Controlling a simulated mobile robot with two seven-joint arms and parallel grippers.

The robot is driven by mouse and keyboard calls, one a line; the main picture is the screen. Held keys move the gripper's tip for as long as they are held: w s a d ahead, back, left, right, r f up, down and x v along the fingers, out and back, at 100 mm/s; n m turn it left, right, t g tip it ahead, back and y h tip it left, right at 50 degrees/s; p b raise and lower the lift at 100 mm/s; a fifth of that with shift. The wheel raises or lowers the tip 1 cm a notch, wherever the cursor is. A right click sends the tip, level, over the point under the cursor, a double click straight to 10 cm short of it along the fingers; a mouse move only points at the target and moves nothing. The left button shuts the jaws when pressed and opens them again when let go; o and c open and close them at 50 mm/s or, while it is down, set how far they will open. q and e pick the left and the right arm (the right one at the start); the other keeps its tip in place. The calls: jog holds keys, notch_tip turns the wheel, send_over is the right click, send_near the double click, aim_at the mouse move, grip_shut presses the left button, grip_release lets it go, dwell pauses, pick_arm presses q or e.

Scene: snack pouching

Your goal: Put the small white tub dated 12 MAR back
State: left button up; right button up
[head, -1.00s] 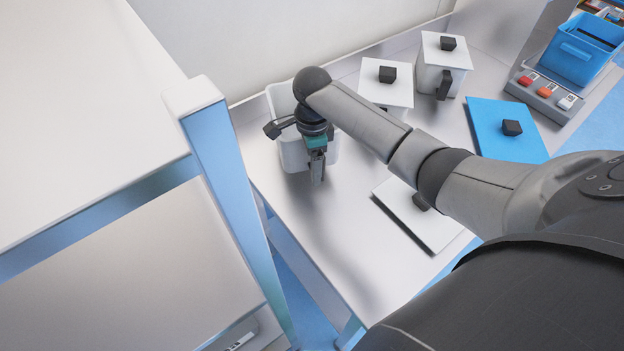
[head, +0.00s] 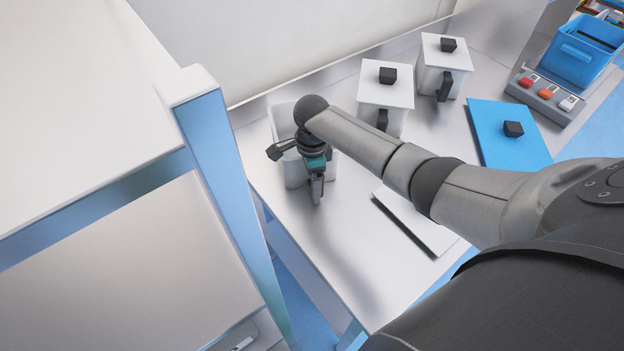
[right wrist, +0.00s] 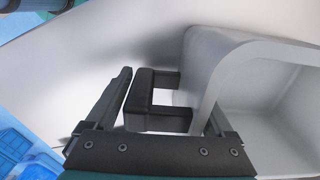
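A white open-topped tub (head: 283,122) stands on the steel bench in the head view, partly behind my right arm. In the right wrist view the tub (right wrist: 210,65) shows its wall and empty-looking inside, with a squared black handle (right wrist: 140,98) on its side. My right gripper (head: 317,192) is at the tub. In the wrist view its fingers (right wrist: 165,100) are spread, with the handle between them. The left finger is very near the handle bar; contact cannot be told. No date is readable. My left gripper is not in view.
Two lidded white tubs (head: 372,95) (head: 430,78) stand behind. A white lid (head: 430,235) lies on the bench, partly under my arm. A blue square lid (head: 487,130) lies right. A shelf post (head: 215,150) rises close left. A blue bin (head: 575,62) stands far right.

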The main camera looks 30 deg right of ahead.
jog(key=shift+o, duration=0.7)
notch_tip(320, 180, up, 11)
jog(key=shift+r+p, duration=0.1)
jog(key=shift+p, duration=1.05)
jog(key=shift+r, duration=0.55)
jog(key=shift+d, duration=0.1)
